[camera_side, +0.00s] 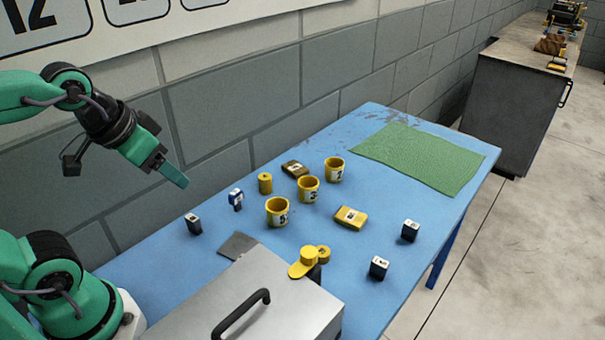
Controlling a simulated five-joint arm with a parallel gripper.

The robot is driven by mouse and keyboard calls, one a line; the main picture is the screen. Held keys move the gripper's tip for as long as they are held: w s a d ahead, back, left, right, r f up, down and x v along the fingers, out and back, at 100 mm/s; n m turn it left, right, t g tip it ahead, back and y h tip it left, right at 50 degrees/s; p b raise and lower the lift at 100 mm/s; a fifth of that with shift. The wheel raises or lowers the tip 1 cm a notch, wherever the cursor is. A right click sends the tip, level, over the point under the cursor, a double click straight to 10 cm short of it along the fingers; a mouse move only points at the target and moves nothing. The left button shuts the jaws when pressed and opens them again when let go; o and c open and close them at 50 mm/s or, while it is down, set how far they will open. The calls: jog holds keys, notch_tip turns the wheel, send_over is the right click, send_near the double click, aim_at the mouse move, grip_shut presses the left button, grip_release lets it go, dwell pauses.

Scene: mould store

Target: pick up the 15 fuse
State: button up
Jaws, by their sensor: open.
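My gripper (174,176) is open and empty, in the air above the left side of the blue table. Several small blocks that could be fuses stand apart on the table. A blue one with a pale marking (236,198) is to the lower right of my gripper in the picture. A black one with a white label (194,223) stands left of it. Two more dark ones with white-marked tops, one at the right (410,231) and one nearer the front (378,268), stand near the right edge. The markings are too small to read surely, so I cannot tell which is the 15.
Three yellow cups (277,212) and a yellow cylinder (265,183) stand mid-table. A yellow block (350,217) and a brownish one (294,168) lie near them. A grey box (255,290) with a black handle fills the front. A green mat (420,155) lies bare at the far end.

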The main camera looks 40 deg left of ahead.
jog(key=w+d+r, duration=0.2)
jog(key=w, duration=0.4)
jog(key=w+d+r, duration=0.2)
jog(key=w, duration=0.3)
jog(key=n+g+h, duration=0.1)
jog(key=n+g, duration=0.1)
jog(key=g, duration=0.1)
send_over(410, 224)
jog(key=s, duration=0.2)
jog(key=s+a+f+x, duration=0.1)
jog(key=s+x, duration=0.1)
jog(key=x, duration=0.8)
jog(key=s+a+x, duration=0.1)
jog(key=s+x, duration=0.1)
jog(key=x, duration=0.8)
jog(key=shift+x, duration=3.7)
jog(key=shift+a, duration=0.1)
jog(key=c, duration=1.1)
